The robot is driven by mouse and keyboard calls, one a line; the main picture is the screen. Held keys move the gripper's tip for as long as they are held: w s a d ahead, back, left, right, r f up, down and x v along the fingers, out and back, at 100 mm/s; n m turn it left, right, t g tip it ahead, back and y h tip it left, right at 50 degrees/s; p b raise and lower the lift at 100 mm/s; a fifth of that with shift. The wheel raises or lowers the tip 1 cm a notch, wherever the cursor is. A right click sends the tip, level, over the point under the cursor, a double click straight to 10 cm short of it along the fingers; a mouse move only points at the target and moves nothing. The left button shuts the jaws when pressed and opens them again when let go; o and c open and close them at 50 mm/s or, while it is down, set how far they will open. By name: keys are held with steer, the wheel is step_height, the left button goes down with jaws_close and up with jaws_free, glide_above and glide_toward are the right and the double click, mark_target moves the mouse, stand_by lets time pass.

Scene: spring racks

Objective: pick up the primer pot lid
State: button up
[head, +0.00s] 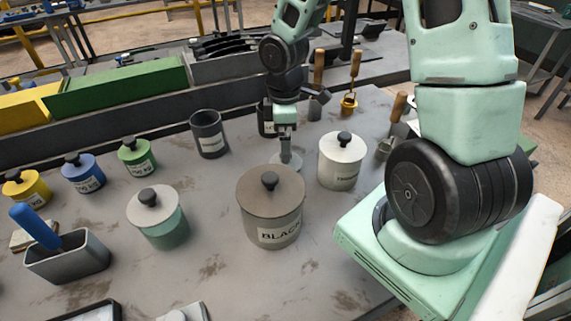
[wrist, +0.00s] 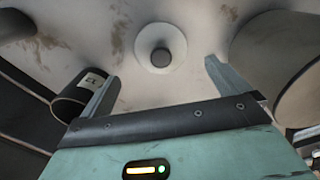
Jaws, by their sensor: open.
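A loose pale round lid (head: 292,163) lies flat on the table under my gripper, between the BLACK pot and the white pot. In the wrist view the lid (wrist: 142,50) shows its dark knob (wrist: 161,58) upward, centred ahead of the fingers. I take it for the primer pot lid, but no writing on it is readable. My gripper (head: 286,147) points down above it, open and empty; the wrist view shows its two fingers (wrist: 160,84) spread, one to each side of the knob.
The BLACK pot (head: 270,215) and a white lidded pot (head: 341,170) stand close by. A teal lidded pot (head: 164,230) is further left. The table between the teal and BLACK pots is clear.

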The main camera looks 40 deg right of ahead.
steer(key=shift+s+f+b, duration=0.15)
steer(key=shift+f+b, duration=0.25)
steer(key=shift+f, duration=2.65)
steer(key=shift+c, duration=0.3)
steer(key=c, duration=0.9)
